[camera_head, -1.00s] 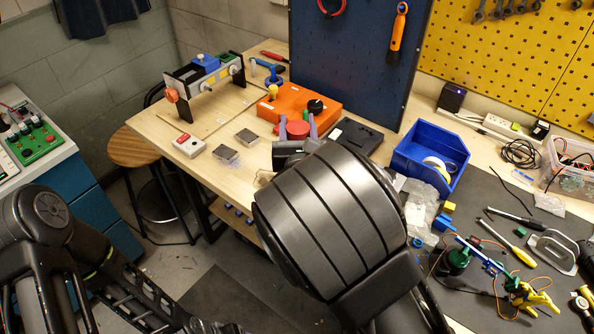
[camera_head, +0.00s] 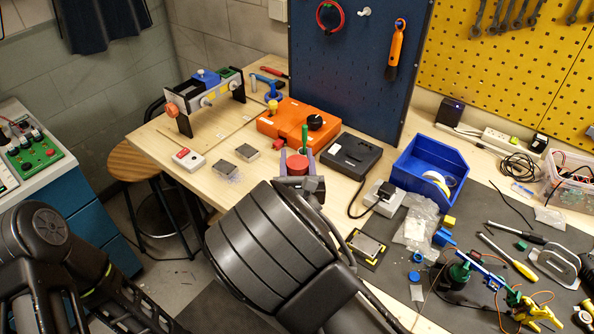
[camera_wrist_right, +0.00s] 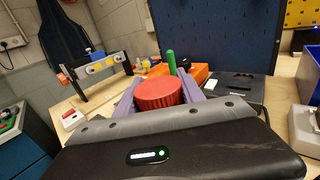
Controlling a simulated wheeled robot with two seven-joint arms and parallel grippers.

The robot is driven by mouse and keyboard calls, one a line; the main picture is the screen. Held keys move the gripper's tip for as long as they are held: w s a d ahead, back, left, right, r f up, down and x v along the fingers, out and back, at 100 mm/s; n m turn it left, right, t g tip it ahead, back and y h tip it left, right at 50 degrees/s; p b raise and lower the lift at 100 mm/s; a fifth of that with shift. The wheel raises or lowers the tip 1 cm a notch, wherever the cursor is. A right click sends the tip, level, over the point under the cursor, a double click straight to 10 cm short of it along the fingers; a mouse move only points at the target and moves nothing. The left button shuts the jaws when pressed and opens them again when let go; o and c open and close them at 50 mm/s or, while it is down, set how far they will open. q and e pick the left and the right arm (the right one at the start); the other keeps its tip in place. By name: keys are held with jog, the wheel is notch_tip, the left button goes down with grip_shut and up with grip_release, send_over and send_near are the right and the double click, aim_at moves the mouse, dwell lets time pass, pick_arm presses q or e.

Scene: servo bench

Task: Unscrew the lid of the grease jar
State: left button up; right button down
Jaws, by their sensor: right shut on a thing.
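A ribbed, round red lid (camera_head: 297,165) sits between the purple fingers of my right gripper (camera_head: 297,161), over the front part of the wooden bench. The right gripper is shut on it, with one finger on each side. In the right wrist view the lid (camera_wrist_right: 159,94) is upright between the fingers (camera_wrist_right: 160,92). The grease jar's body is hidden below the lid and behind my gripper, so I cannot tell whether it is attached. My left arm shows at the lower left of the head view, but its gripper is out of view.
An orange box (camera_head: 284,123) with a black knob stands behind the lid, near an upright green stick (camera_head: 304,138). A dark flat device (camera_head: 352,155) lies to the right. A blue bin (camera_head: 430,166) is further right. Small metal blocks (camera_head: 246,151) lie to the left.

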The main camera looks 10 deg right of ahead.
jog(key=shift+f, duration=2)
jog(key=shift+f, duration=0.1)
jog(key=c, duration=0.7)
grip_release()
jog(key=s, duration=0.3)
jog(key=s+a+b, duration=0.1)
jog(key=s, duration=0.2)
jog(key=s+a+b, duration=0.1)
jog(key=s, duration=0.2)
jog(key=shift+s, duration=0.35)
jog(key=shift+s+r+p, duration=0.35)
jog(key=shift+s+p, duration=0.1)
jog(key=shift+p, duration=0.55)
jog(key=shift+s+a+f+p, duration=0.1)
jog(key=shift+s+f+p, duration=0.1)
jog(key=shift+s+p, duration=0.25)
jog(key=shift+s+f, duration=0.1)
jog(key=shift+s, duration=0.05)
